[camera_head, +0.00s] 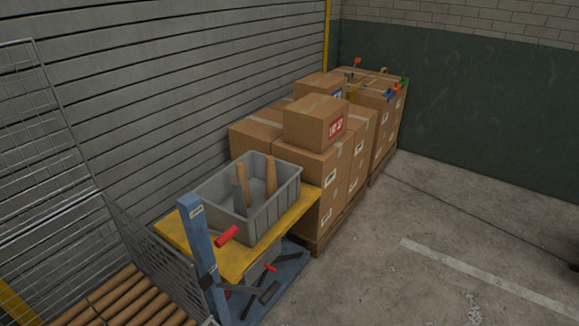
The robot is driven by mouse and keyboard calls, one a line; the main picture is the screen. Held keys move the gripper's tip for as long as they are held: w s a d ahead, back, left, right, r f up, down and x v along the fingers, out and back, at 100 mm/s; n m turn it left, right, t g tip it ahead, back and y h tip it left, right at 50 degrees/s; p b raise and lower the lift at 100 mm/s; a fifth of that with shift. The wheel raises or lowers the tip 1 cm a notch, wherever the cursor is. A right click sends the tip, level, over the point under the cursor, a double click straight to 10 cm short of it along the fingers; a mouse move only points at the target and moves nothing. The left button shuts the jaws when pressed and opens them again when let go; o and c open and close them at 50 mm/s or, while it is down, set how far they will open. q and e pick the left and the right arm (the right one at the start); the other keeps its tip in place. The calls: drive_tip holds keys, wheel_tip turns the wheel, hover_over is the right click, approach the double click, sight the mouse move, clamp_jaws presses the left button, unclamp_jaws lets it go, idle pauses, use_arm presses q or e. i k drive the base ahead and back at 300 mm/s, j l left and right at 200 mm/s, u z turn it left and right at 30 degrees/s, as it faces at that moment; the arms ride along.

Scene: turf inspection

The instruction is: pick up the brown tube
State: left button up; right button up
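Two brown tubes stand tilted in a grey crate (267,221): one brown tube (245,184) towards its left side and another brown tube (271,178) against its right part. Their lower ends are partly hidden by the crate. A dark grey piece (239,200) also stands in the crate near its front left. Several brown tube-like rolls (118,300) lie side by side in a wire cage at the lower left. I cannot tell which of these is meant. Neither of my grippers is in view.
The crate rests on a yellow platform (172,232) with a blue post (204,250) and red handle (227,236). The wire cage (158,262) stands left of it. Stacked cardboard boxes (316,122) on a pallet stand behind.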

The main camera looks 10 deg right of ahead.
sight(270, 177)
drive_tip(key=i+l, duration=0.4)
drive_tip(key=l, duration=0.2)
drive_tip(key=i+l, duration=0.4)
drive_tip(key=l, duration=0.15)
drive_tip(key=i+l+z, duration=0.1)
drive_tip(key=i+l, duration=0.3)
drive_tip(key=l, duration=0.2)
